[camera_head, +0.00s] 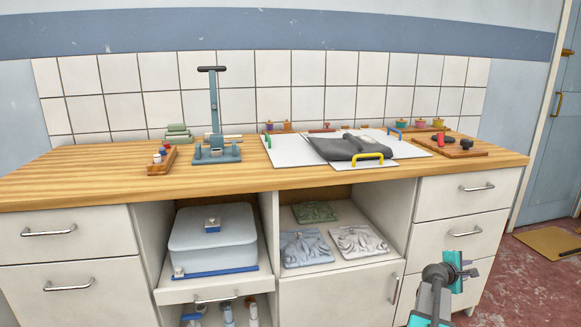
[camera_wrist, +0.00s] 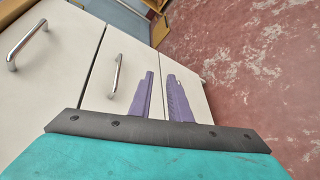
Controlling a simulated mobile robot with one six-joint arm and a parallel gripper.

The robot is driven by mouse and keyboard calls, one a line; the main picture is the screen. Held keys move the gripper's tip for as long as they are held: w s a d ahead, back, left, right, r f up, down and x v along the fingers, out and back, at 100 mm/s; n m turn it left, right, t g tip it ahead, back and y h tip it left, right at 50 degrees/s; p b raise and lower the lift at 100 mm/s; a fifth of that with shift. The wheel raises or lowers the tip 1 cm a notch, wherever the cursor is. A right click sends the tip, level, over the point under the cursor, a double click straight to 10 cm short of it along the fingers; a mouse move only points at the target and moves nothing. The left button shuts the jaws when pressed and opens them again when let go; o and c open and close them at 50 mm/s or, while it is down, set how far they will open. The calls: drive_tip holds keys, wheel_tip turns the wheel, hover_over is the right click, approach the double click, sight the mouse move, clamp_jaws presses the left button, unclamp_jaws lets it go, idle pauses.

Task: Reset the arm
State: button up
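My gripper (camera_head: 471,265) hangs in front of the right-hand drawers of the wooden-topped counter, below the worktop's level. In the wrist view its two purple fingers (camera_wrist: 160,78) stand apart with a gap between them, and nothing shows in the gap. Behind the fingers are a white cabinet front and the red floor. My teal arm (camera_head: 432,300) reaches up from the bottom right of the head view.
The worktop (camera_head: 80,175) holds a blue press stand (camera_head: 215,130), white boards (camera_head: 290,150), a dark grey piece (camera_head: 350,147) and a wooden tray (camera_head: 455,150). Drawer handles (camera_head: 465,231) stick out near my gripper. Red floor (camera_head: 515,290) lies open at the right.

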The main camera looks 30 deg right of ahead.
drive_tip(key=w+a+f+m+y+p, duration=0.1)
drive_tip(key=w+a+f+y+p, duration=0.4)
drive_tip(key=a, duration=0.8)
drive_tip(key=w+a+f+m+y+p, duration=0.1)
drive_tip(key=a+f+p, duration=0.2)
drive_tip(key=a+f, duration=0.8)
drive_tip(key=w+a+f+m+y+p, duration=0.2)
drive_tip(key=w+a+f+p, duration=0.15)
drive_tip(key=a, duration=1.25)
drive_tip(key=s+a+f+g+y+p, duration=0.1)
drive_tip(key=s+a+y+p, duration=0.2)
drive_tip(key=a, duration=0.6)
drive_tip(key=s+a+f+g+p, duration=0.1)
drive_tip(key=s+a+g+p, duration=0.2)
drive_tip(key=a, duration=0.6)
drive_tip(key=s+a+r+m+g+y+p, duration=0.1)
drive_tip(key=s+a+p, duration=0.4)
drive_tip(key=s+a, duration=1.1)
drive_tip(key=shift+a+r+m+g+y+p, duration=0.3)
drive_tip(key=shift+a+r+m+g+y, duration=0.15)
drive_tip(key=shift+a+g+y, duration=0.4)
drive_tip(key=shift+d, duration=0.2)
